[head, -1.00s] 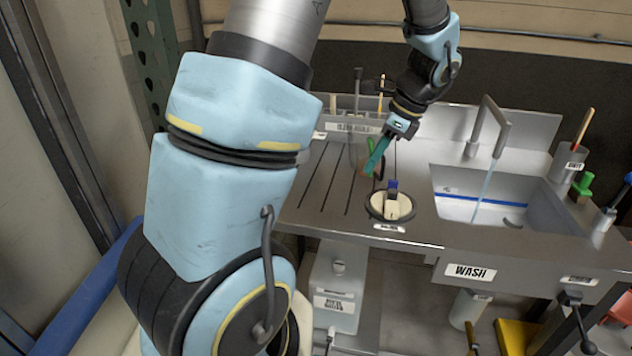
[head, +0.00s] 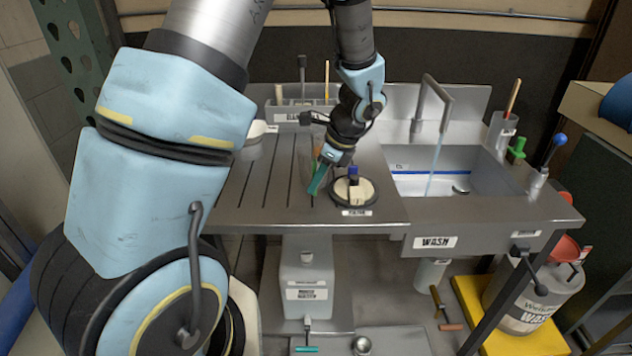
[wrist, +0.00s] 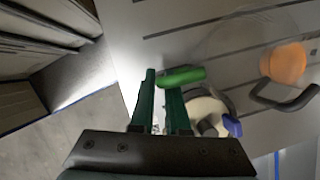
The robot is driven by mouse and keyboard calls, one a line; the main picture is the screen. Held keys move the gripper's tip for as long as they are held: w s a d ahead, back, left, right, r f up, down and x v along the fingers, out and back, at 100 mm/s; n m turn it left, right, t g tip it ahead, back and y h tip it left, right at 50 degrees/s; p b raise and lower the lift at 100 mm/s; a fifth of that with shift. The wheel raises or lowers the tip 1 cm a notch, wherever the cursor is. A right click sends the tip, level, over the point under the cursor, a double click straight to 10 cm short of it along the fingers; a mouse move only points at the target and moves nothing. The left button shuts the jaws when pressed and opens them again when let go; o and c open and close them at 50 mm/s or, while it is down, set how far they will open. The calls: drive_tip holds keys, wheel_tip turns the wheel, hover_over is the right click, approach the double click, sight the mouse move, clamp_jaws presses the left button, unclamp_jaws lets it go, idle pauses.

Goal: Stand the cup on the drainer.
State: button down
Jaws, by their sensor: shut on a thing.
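The cup (wrist: 238,45) is see-through and faint in the wrist view. My gripper (head: 314,186) points down over the drainer (head: 250,192), a grooved steel board left of the sink. Whether the cup touches the board cannot be told.
A rack (head: 287,112) stands behind. The drainer's left and front are mostly clear.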

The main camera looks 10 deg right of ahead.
drive_tip(key=shift+f, duration=0.5)
drive_tip(key=shift+f, duration=0.1)
drive_tip(key=c, duration=0.9)
unclamp_jaws()
drive_tip(key=b+v, duration=0.2)
drive_tip(key=v, duration=1)
drive_tip(key=s+a+n+h, duration=0.1)
drive_tip(key=a+n, duration=0.6)
drive_tip(key=s+a+f+n+h, duration=0.1)
drive_tip(key=s+a+n, duration=0.1)
drive_tip(key=a+n, duration=0.6)
drive_tip(key=s+a+f+n+h, duration=0.1)
drive_tip(key=s+a+n+h, duration=0.1)
drive_tip(key=a+n, duration=0.5)
drive_tip(key=shift+s+a+f+n+g, duration=0.15)
drive_tip(key=shift+a+f+n+g, duration=0.1)
drive_tip(key=shift+a+n+g, duration=0.25)
drive_tip(key=shift+d, duration=0.1)
